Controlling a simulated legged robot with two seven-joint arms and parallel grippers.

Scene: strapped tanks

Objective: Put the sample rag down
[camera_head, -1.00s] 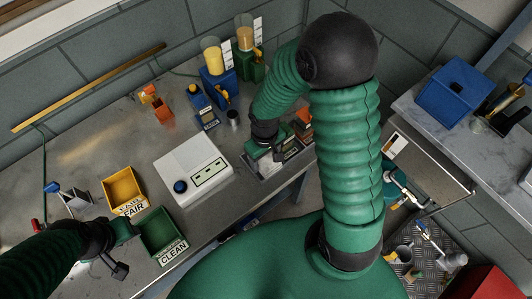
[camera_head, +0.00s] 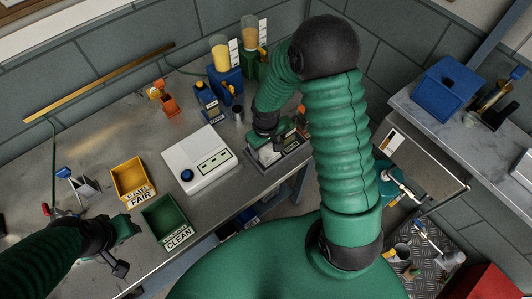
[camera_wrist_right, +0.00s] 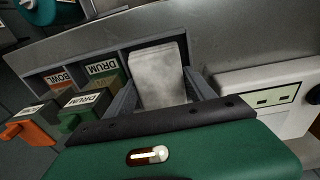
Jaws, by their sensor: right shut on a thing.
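The sample rag (camera_wrist_right: 158,76) is a pale grey, flat cloth in the right wrist view. My right gripper (camera_wrist_right: 160,90) is shut on it, with a dark finger on each side. Beyond and beside the rag is a grey rack (camera_wrist_right: 118,52) with compartments. In the head view my right gripper (camera_head: 266,145) is at this rack (camera_head: 290,158), near the bench's front edge. I cannot tell whether the rag touches the rack. My left gripper (camera_head: 122,245) is by the green bin; its jaws are unclear.
A white box (camera_head: 199,160) with a blue knob stands left of the rack. A yellow FAIR bin (camera_head: 131,178) and a green CLEAN bin (camera_head: 163,218) are further left. Blocks labelled DRUM (camera_wrist_right: 84,104) and BOWL stand at the rack. Tanks (camera_head: 222,60) stand at the back.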

